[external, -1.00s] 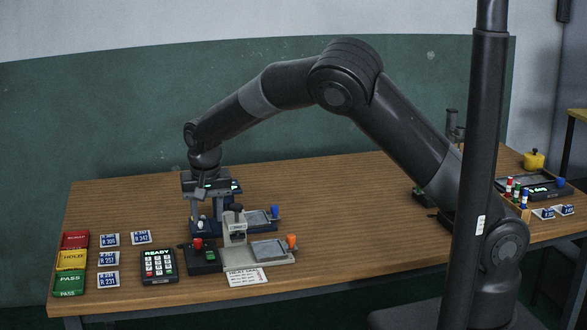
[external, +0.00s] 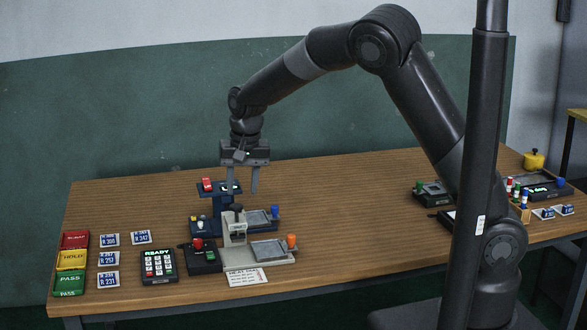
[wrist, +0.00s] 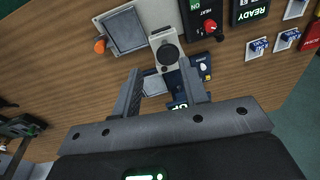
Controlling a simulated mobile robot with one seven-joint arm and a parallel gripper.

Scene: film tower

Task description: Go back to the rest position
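My gripper (external: 242,190) hangs above the blue device (external: 205,226) near the middle back of the wooden table. Its two fingers point down and stand apart, with nothing between them. In the wrist view the open fingers (wrist: 160,84) show over the grey press with a round black knob (wrist: 168,54) and over part of the blue device. The fingers appear raised clear of both. My arm is bent up high, with its elbow near the top of the external view.
Left on the table (external: 130,199) are red, yellow and green trays (external: 70,258), several number tags (external: 109,240) and a READY keypad (external: 158,265). A control box with a red knob (external: 204,258) stands beside the grey press (external: 236,232). More devices and a yellow pot (external: 533,160) stand right.

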